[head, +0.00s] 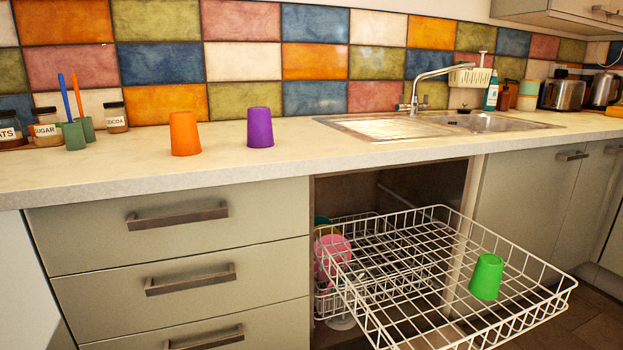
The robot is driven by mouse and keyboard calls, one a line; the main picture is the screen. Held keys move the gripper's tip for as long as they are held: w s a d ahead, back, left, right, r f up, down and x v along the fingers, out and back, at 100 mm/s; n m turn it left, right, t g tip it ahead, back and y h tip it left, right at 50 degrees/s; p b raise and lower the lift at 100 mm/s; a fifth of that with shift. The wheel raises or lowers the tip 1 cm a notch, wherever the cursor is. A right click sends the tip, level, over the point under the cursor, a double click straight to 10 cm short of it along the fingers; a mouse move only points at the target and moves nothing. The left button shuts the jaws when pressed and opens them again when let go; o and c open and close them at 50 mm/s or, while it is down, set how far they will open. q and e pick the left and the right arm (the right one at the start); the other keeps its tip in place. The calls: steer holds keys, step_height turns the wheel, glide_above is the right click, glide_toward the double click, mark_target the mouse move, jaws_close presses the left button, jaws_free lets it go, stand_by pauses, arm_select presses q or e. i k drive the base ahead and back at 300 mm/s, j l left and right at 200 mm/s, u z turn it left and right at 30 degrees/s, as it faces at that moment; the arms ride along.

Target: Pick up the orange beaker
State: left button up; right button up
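The orange beaker (184,134) stands on the pale worktop (90,182), left of centre in the head view. It looks upside down, with its wider end on the worktop. A purple beaker (260,128) stands to its right, apart from it. A green beaker (486,277) sits in the pulled-out white dish rack (440,214) at the lower right. Neither of my grippers is in view.
Left of the orange beaker are jars (47,127) and a green holder (74,135) with pens or brushes. A sink (480,123) with a tap lies to the right. The rack juts out below the worktop. The worktop before the orange beaker is clear.

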mark_target(184, 135)
steer(key=i+j+u, duration=0.1)
steer(key=j, duration=0.3)
steer(key=i+j+u, duration=0.1)
steer(key=j, duration=0.25)
steer(key=i+j, duration=0.2)
steer(key=j, duration=0.15)
steer(key=i+j+u, duration=0.15)
steer(key=j, duration=0.25)
